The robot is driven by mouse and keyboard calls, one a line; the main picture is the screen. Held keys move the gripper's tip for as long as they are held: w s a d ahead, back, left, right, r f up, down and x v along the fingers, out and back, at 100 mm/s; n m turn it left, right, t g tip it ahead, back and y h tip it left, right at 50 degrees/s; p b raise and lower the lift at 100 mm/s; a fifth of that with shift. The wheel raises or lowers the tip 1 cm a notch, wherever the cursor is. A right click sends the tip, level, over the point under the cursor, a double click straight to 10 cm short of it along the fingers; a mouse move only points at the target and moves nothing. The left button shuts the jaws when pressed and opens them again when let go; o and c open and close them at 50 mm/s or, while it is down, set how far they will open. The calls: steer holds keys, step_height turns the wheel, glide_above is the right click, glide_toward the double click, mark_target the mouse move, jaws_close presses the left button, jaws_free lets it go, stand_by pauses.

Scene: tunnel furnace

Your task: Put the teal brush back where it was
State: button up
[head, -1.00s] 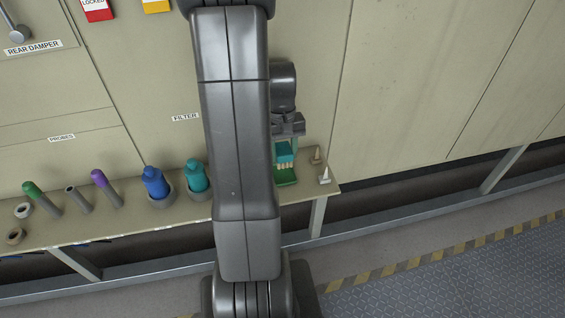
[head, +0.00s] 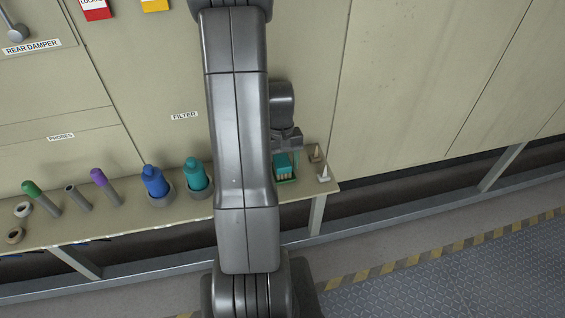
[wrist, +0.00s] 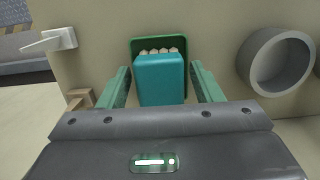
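The teal brush (head: 281,162) is a small block with pale bristles on its underside, at the right end of the shelf. Its bristles are down at the small green tray (head: 289,181). In the wrist view the teal brush (wrist: 160,80) is between the two green fingers of my gripper (wrist: 160,75), with a narrow gap on each side. The fingers stand open around it. The green tray's rim (wrist: 158,40) shows behind the bristles. My gripper (head: 287,152) is right above the brush in the head view. The exact contact of bristles and tray is hard to see.
A white cone-like piece (head: 324,174) and a tan one (head: 316,154) stand close right of the tray. A grey round cup (wrist: 278,62) is on its other side. A teal bottle (head: 196,175) and blue bottle (head: 155,183) stand further left. My arm hides the shelf between.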

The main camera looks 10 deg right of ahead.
mark_target(281, 157)
steer(key=shift+r, duration=0.1)
step_height(281, 157, up, 12)
steer(key=w, duration=0.1)
steer(key=shift+w, duration=0.4)
stand_by(1.5)
